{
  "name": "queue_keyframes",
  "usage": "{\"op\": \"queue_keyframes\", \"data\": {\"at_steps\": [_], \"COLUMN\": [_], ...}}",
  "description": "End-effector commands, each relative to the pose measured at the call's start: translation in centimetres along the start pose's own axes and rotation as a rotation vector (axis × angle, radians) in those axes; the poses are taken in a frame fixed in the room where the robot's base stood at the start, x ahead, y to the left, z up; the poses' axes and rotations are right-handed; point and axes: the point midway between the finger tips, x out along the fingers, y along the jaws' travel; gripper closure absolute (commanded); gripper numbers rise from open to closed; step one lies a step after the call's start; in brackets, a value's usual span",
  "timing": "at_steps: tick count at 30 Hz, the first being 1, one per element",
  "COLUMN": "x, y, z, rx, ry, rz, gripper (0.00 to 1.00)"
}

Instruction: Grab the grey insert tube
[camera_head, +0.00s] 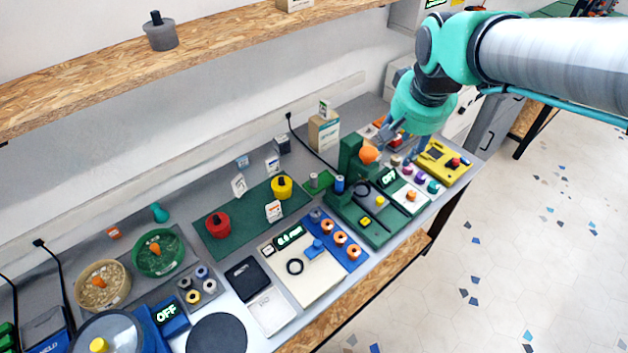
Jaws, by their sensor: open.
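My gripper (386,137) is open, at the upper right of the bench, above and beside the orange knob (368,155) of a green machine (350,152). Its fingers are small and partly blurred, and I see nothing held between them. A small grey cylinder (316,214) stands at the back end of a blue strip, next to several orange-and-white cylinders (340,238). A grey piece (185,283) also sits in a small grey tray further left. I cannot tell which of these is the grey insert tube. Both are well away from my gripper.
A yellow device (436,160) stands right of my gripper. Several coloured knobs (420,177) sit just below it. A cardboard box (323,133) stands behind. A wooden shelf (90,85) with a grey pot (161,35) overhangs the left. The floor (560,220) at right is clear.

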Motion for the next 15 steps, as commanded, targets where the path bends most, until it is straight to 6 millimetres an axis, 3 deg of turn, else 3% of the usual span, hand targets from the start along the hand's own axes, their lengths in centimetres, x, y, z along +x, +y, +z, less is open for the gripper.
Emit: {"op": "queue_keyframes", "data": {"at_steps": [6, 15], "x": [4.9, 12.6], "y": [-3.4, -8.5], "z": [-4.2, -8.7], "rx": [-0.002, -0.003], "ry": [-0.045, -0.097], "rz": [0.0, 0.005], "gripper": [0.54, 0.54]}}
